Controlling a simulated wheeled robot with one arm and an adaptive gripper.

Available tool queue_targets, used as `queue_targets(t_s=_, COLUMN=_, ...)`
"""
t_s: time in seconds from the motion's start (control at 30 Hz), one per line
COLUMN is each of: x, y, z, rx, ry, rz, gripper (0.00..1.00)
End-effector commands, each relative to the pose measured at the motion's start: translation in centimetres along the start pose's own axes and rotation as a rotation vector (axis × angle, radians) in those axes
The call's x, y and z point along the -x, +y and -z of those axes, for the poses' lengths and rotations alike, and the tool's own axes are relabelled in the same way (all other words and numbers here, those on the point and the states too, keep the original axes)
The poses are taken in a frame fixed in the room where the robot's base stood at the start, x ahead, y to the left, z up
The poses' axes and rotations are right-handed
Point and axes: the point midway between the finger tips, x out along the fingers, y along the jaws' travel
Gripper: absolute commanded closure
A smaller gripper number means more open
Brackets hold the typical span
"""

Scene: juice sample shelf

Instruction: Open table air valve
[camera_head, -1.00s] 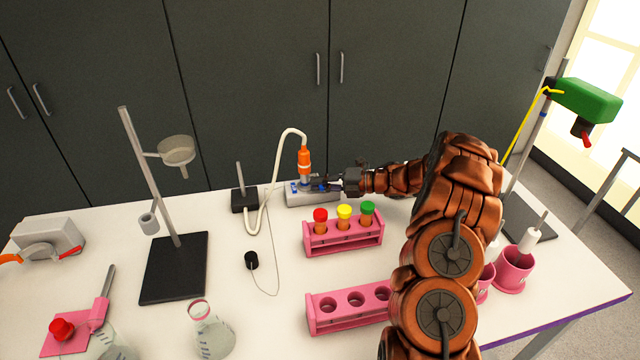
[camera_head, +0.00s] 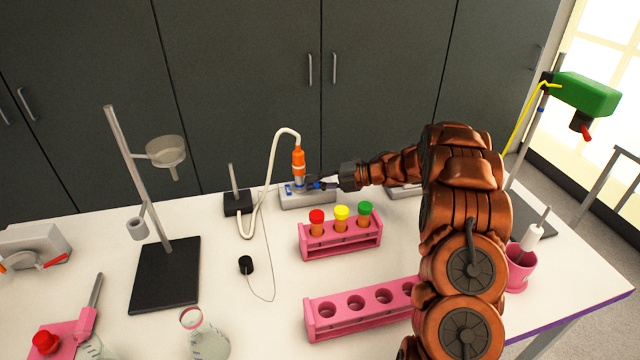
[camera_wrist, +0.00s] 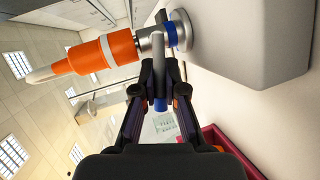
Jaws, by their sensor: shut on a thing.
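The table air valve is a grey block (camera_head: 308,201) at the back of the white table. An orange hose connector (camera_head: 299,163) stands upright on it and also shows in the wrist view (camera_wrist: 103,52). A metal valve stem (camera_wrist: 180,32) with a blue collar meets the connector. A blue handle (camera_wrist: 160,103) reaches from the valve between my fingers. My gripper (camera_head: 318,184) is at the right side of the connector. In the wrist view my gripper (camera_wrist: 160,85) is shut on the blue handle. The fingers hide part of the handle.
A pink rack (camera_head: 345,243) with red, yellow and green capped tubes stands in front of the valve. An empty pink rack (camera_head: 340,323) is nearer. A white hose (camera_head: 257,190) loops left of the valve, near a small black stand (camera_head: 238,204). Dark cabinets (camera_head: 240,80) stand behind the table.

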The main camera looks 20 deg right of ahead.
Motion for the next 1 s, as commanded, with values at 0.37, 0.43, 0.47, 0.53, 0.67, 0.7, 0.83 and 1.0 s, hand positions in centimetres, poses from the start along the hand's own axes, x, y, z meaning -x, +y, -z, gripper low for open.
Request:
queue_targets(t_s=0.37, x=0.06, y=0.21, z=-0.03, rx=-0.042, ry=0.006, rz=0.015, gripper=1.00)
queue_targets(t_s=0.43, x=0.06, y=0.20, z=-0.03, rx=-0.041, ry=0.006, rz=0.015, gripper=1.00)
queue_targets(t_s=0.47, x=0.06, y=0.19, z=-0.03, rx=-0.041, ry=0.006, rz=0.015, gripper=1.00)
queue_targets(t_s=0.53, x=0.06, y=0.19, z=-0.03, rx=-0.041, ry=0.007, rz=0.015, gripper=0.85)
queue_targets(t_s=0.67, x=0.04, y=0.16, z=-0.01, rx=-0.041, ry=0.007, rz=0.016, gripper=0.71)
queue_targets(t_s=0.7, x=0.04, y=0.16, z=-0.01, rx=-0.041, ry=0.007, rz=0.016, gripper=0.67)
queue_targets(t_s=0.83, x=0.04, y=0.16, z=0.00, rx=-0.040, ry=0.008, rz=0.016, gripper=0.64)
queue_targets(t_s=1.0, x=0.03, y=0.16, z=0.00, rx=-0.040, ry=0.008, rz=0.016, gripper=0.64)
